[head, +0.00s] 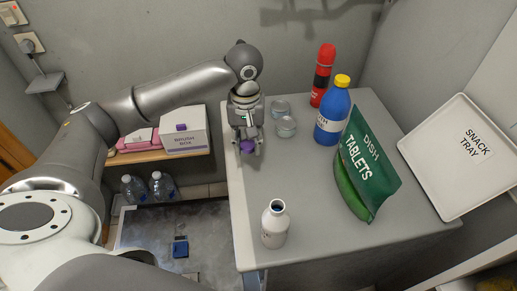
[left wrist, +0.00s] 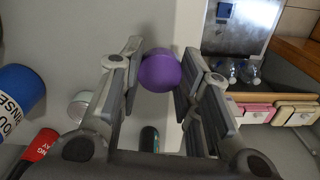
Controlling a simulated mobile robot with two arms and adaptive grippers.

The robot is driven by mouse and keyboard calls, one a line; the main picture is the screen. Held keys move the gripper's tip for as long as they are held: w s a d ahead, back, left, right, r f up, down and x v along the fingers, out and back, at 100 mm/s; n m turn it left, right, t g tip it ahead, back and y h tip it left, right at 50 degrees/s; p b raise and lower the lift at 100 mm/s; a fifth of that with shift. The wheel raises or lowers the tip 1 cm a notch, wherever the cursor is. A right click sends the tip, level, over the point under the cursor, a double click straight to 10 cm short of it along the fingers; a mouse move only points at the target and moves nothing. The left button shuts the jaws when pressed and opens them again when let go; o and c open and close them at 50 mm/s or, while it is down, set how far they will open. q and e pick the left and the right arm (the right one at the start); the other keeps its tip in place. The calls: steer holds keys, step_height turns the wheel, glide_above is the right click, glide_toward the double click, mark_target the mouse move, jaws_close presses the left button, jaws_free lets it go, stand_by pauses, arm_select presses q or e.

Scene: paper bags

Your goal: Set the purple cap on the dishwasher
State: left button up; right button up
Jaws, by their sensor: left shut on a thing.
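The purple cap (head: 247,146) is small and rounded, and sits between the fingertips of my left gripper (head: 248,141). In the left wrist view the cap (left wrist: 160,70) is held between the two finger pads of my left gripper (left wrist: 161,78), which is shut on it. The dishwasher, a grey-topped unit (head: 315,190), stands below the gripper. The cap is over or near its left edge. I cannot tell whether the cap touches the top. My right gripper is not in view.
A brush box (head: 185,140) is on a shelf at left. The middle-left top is clear.

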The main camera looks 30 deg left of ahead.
arm_select(q)
glide_above(258, 157)
step_height(258, 157, down, 6)
steer(key=shift+w+f, duration=0.1)
steer(key=shift+f, duration=0.05)
steer(key=shift+f+p, duration=0.55)
steer(key=shift+f, duration=0.9)
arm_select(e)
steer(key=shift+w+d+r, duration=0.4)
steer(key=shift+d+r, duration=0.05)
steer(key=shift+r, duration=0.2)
arm_select(q)
steer(key=shift+f, duration=0.1)
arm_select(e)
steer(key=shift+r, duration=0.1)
arm_select(q)
steer(key=o, duration=1.1)
step_height(258, 157, up, 12)
steer(key=shift+r+b, duration=0.15)
steer(key=shift+b, duration=0.5)
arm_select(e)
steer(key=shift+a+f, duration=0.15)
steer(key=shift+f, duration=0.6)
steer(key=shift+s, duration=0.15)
